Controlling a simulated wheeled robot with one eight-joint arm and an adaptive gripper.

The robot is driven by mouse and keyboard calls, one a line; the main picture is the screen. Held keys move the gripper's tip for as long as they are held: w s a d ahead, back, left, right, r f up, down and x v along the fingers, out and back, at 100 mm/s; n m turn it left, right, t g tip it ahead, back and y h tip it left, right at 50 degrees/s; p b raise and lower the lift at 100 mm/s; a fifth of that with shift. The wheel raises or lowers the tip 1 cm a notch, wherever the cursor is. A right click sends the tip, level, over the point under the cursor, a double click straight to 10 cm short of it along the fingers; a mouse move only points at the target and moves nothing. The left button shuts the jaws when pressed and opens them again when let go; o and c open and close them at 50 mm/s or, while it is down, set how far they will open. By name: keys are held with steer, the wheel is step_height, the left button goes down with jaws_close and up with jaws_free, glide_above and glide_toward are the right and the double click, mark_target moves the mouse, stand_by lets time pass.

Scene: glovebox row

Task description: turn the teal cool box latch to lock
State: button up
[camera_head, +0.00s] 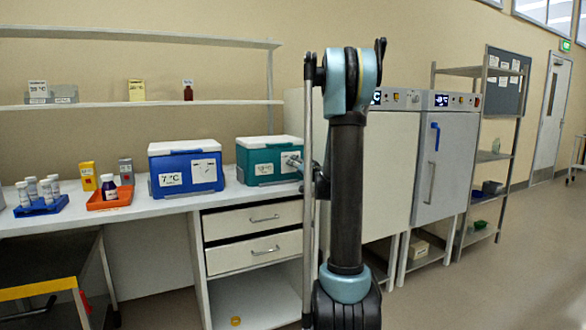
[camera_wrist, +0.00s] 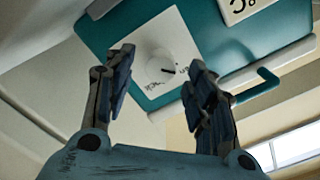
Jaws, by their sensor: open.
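The teal cool box (camera_head: 243,163) with a white lid stands on the bench, to the right of the blue cool box. In the wrist view, the teal box (camera_wrist: 139,22) appears rotated. Its white square latch plate (camera_wrist: 133,42) carries a round white knob (camera_wrist: 172,62) with a short dark mark. Lettering beside the knob is partly readable, with "lock" near its lower edge. My gripper (camera_wrist: 158,74) is open, its two fingers on either side of the knob in the picture; contact cannot be told. In the head view my gripper (camera_head: 298,163) is at the box's right front, partly hidden by my arm.
The blue cool box (camera_head: 185,189) stands left of the teal one. An orange tray (camera_head: 122,199) and a blue vial rack (camera_head: 38,209) lie further left. A teal handle (camera_wrist: 262,88) sticks out near my right finger. Drawers (camera_head: 235,224) are below; grey cabinets stand right.

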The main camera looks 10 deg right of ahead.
steer(key=shift+x, duration=1.6)
